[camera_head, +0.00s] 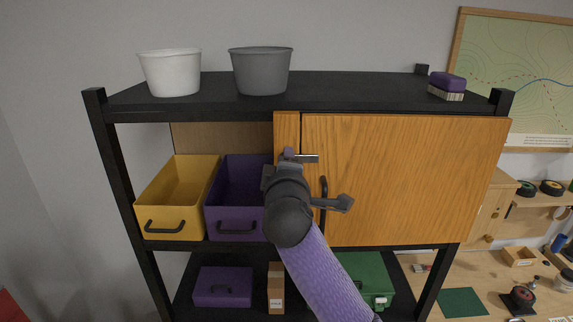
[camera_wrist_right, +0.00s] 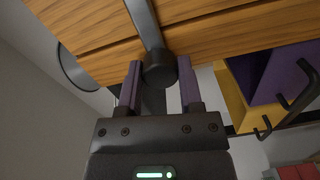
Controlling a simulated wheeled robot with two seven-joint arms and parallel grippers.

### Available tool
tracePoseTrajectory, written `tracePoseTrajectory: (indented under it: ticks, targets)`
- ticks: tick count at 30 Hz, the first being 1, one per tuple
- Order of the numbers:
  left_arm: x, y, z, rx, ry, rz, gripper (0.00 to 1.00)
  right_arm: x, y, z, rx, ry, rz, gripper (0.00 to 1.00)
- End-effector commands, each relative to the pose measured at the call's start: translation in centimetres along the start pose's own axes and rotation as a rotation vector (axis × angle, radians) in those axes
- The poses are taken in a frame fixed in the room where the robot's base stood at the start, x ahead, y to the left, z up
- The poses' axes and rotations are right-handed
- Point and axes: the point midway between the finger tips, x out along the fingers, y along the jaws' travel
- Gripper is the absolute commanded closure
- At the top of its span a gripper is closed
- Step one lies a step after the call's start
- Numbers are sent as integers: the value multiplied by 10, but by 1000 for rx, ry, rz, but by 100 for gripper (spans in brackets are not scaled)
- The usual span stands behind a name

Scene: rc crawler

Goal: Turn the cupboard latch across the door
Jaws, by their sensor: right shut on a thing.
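The wooden cupboard door (camera_head: 410,180) is closed at the right of the black shelf unit. A narrow wooden post (camera_head: 286,128) stands along its left edge. The metal latch bar (camera_head: 308,158) lies about level, its right end reaching over the seam onto the door. My right gripper (camera_head: 288,156) is at the bar's left end. In the right wrist view, its two purple fingers (camera_wrist_right: 160,82) are shut on the latch's dark round knob (camera_wrist_right: 159,68), and the grey bar (camera_wrist_right: 143,20) runs up from it. My left gripper is not in view.
A black door handle (camera_head: 323,190) hangs close right of my right wrist. A yellow bin (camera_head: 180,205) and a purple bin (camera_head: 238,228) sit left of the door. White (camera_head: 170,75) and grey (camera_head: 261,72) tubs and a brush (camera_head: 447,85) stand on top.

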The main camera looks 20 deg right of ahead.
Motion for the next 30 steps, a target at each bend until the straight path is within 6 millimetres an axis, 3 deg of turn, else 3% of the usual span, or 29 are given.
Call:
tracePoseTrajectory:
  ticks: [4, 5, 10, 20, 23, 30]
  targets:
    - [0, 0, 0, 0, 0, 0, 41, 0, -1, 0, 1, -1, -4, 100]
    - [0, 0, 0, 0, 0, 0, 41, 0, -1, 0, 1, -1, -4, 52]
    - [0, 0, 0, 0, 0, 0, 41, 0, -1, 0, 0, -1, -3, 18]
    - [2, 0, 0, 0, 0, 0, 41, -5, -1, 0, 0, 0, 0, 18]
    - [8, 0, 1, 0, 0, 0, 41, -20, -3, 0, 2, 2, 1, 18]
    - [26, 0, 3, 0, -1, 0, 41, -78, -4, 0, 3, 3, 0, 18]
